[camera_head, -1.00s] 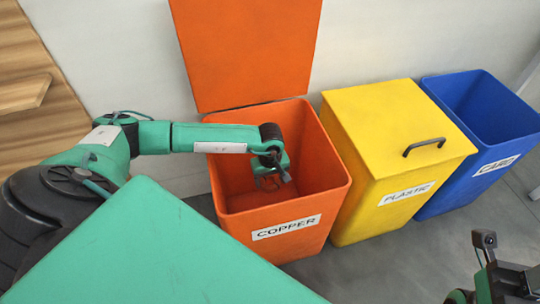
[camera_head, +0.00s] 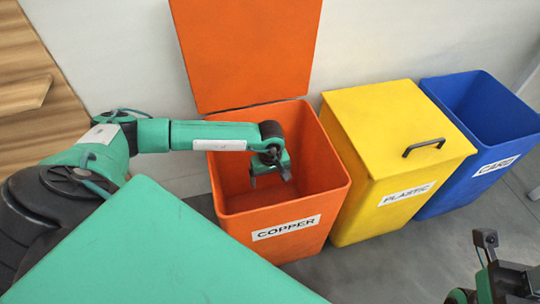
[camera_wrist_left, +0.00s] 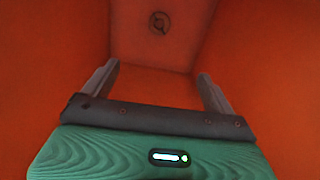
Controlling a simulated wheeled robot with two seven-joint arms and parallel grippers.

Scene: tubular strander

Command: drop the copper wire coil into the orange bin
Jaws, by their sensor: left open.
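The orange bin (camera_head: 335,190), labelled COPPER, stands with its lid raised against the wall. My left gripper (camera_head: 270,180) reaches over its rim and points down into it, open, with nothing between its fingers. In the left wrist view the two fingers (camera_wrist_left: 158,72) are spread apart inside the orange walls. The copper wire coil (camera_wrist_left: 159,22) shows there as a small dark ring on the bin's floor, beyond the fingertips and apart from them. The coil is hidden in the head view. Part of my right gripper (camera_head: 486,262) shows at the lower right; its jaws are unclear.
A closed yellow bin (camera_head: 365,205) labelled PLASTIC, with a black handle on its lid, stands right of the orange bin. An open blue bin (camera_head: 447,203) stands further right. Grey floor lies in front. A wooden surface (camera_head: 35,60) is at the upper left.

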